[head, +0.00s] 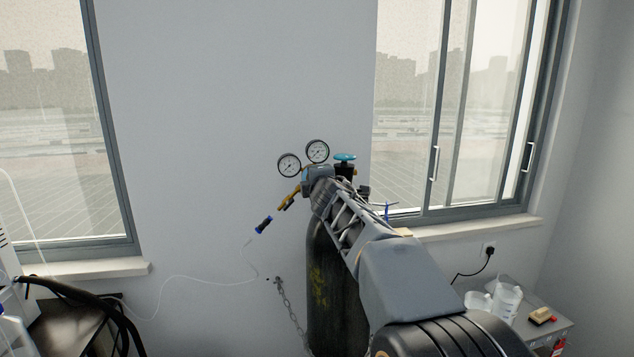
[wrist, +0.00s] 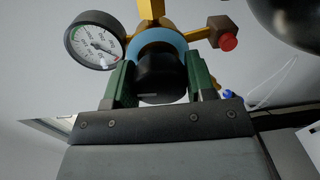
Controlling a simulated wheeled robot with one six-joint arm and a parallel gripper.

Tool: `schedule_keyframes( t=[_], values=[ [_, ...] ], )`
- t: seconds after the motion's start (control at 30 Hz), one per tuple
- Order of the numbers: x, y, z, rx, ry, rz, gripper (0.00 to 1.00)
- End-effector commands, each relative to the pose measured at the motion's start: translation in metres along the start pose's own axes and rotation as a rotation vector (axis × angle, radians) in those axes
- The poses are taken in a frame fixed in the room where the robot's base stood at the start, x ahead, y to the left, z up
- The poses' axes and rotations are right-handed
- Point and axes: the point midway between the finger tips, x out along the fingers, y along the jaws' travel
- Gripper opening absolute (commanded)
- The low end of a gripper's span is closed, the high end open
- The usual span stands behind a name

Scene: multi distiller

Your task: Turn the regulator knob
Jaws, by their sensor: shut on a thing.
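The black regulator knob (wrist: 162,76) sits between the two green fingers of my gripper (wrist: 163,80) in the wrist view. The fingers are shut on its sides. A light blue ring and the brass regulator body (wrist: 152,12) lie behind the knob. A round pressure gauge (wrist: 94,41) is left of it, and a red-tipped fitting (wrist: 228,42) is right of it. In the head view my arm reaches the regulator below two gauges (head: 289,165) (head: 317,151); it hides the knob there.
The dark gas cylinder (head: 328,290) stands against the wall, with a teal valve handwheel (head: 344,157) close to my gripper. A chain (head: 287,305) hangs at its left. A brass hose fitting (head: 288,200) sticks out left. A side table (head: 550,328) with bottles (head: 506,300) is at right.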

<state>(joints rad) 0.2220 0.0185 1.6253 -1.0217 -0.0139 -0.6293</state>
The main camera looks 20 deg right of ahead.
Motion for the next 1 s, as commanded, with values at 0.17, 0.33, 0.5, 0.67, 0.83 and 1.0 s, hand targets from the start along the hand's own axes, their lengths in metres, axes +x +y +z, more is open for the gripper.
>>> schedule_keyframes(
  t=[0.17,0.33,0.5,0.67,0.83,1.0],
  values=[
    [0.0,-0.001,0.0,-0.002,0.0,-0.001,0.27],
    [0.0,-0.001,0.0,-0.001,0.0,-0.001,0.51],
    [0.0,-0.001,0.0,-0.001,0.0,-0.001,0.67],
    [0.0,0.0,0.0,-0.001,0.0,-0.001,0.76],
    [-0.001,0.0,0.0,-0.001,0.0,0.0,0.76],
    [-0.015,0.001,0.0,-0.001,0.0,0.002,0.76]
  ],
)
